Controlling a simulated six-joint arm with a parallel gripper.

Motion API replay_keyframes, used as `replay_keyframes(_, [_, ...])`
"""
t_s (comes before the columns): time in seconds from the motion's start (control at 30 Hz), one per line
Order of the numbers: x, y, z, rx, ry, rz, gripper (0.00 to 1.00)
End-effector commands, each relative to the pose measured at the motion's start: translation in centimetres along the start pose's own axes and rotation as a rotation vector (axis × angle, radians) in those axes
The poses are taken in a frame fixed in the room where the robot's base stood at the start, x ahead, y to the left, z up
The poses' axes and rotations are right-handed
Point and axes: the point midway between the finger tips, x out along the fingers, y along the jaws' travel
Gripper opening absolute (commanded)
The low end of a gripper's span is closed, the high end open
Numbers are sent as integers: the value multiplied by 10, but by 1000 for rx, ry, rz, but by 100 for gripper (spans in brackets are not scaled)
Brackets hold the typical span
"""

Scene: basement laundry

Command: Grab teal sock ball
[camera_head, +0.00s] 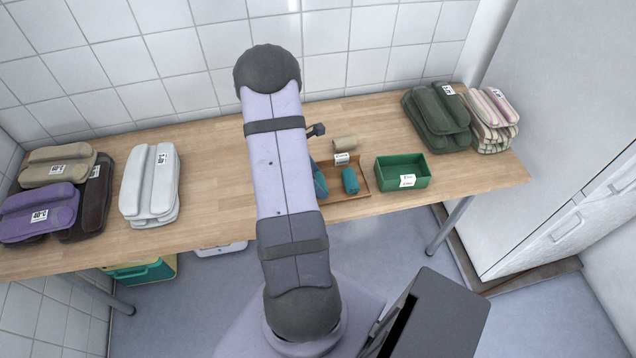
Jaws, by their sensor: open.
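The teal sock ball (350,181) is a small rounded roll. It lies in a shallow brown tray (350,197) on the wooden table, in the tray's right part. My upper arm crosses the middle of the view and hides most of my gripper. A small dark part that looks like my gripper (316,131) sticks out at the arm's right edge, above and left of the teal sock ball in the picture. It is open and apart from the sock ball. Whether anything lies behind the arm is hidden.
A tan roll (345,144) lies behind the tray, near a white label (342,159). A blue-teal object (320,181) is partly hidden by my arm. A green bin (421,181) stands right of the tray. Folded stacks stand at both table ends.

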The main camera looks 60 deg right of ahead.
Motion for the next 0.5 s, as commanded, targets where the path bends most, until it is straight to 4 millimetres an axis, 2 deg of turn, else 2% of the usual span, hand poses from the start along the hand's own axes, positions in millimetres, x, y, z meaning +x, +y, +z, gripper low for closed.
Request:
replay_keyframes(0.13, [10, 0, 0, 0, 1, -1, 61])
replay_keyframes(0.37, [12, 0, 0, 1, 1, 1, 61])
replay_keyframes(0.4, [12, 0, 0, 1, 1, 0, 59])
replay_keyframes(0.5, [12, 0, 0, 0, 1, 0, 35])
